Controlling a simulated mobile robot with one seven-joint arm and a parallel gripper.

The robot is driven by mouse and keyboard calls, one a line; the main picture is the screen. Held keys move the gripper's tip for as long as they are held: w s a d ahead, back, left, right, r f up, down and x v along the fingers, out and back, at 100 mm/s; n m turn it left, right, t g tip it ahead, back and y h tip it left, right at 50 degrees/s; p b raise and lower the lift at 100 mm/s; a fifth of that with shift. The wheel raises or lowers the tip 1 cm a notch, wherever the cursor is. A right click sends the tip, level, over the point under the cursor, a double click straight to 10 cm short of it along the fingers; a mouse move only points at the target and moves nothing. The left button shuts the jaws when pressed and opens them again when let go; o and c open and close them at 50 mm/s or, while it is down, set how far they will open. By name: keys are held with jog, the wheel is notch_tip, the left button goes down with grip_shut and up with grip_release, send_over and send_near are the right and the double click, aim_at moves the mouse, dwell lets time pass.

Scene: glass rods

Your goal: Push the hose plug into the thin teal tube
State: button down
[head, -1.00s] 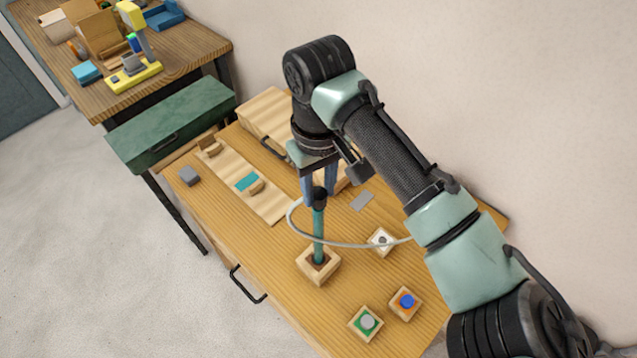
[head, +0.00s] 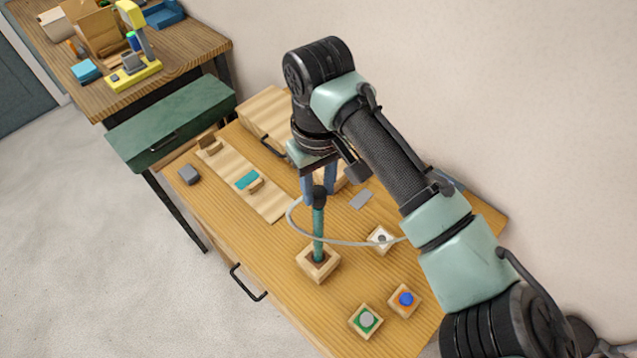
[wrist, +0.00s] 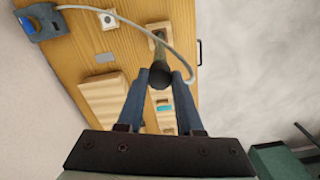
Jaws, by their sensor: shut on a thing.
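The thin teal tube (head: 319,235) stands upright in a square wooden block (head: 318,264) on the table. The black hose plug (head: 319,193) sits at the tube's top end, in line with it in the head view. I cannot tell how deep the plug is in the tube. My gripper (head: 319,200) points down with its blue fingers shut on the plug. In the wrist view the plug (wrist: 160,74) shows between the fingertips and hides most of the tube. The pale hose (head: 345,243) loops from the plug toward the right.
Small wooden blocks with a white (head: 381,239), a blue (head: 405,299) and a green-and-grey top (head: 366,320) stand nearby. A pale wooden board (head: 240,180) lies to the left. In the wrist view the hose reaches a blue device (wrist: 40,22) at the table's edge.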

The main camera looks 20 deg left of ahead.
aim_at(318, 192)
jog(key=shift+f+b, duration=0.35)
jog(key=shift+f, duration=0.25)
jog(key=c, duration=0.8)
grip_release()
jog(key=shift+c, duration=0.2)
notch_tip(318, 192, up, 11)
jog(key=p, duration=1)
jog(key=shift+a, duration=0.1)
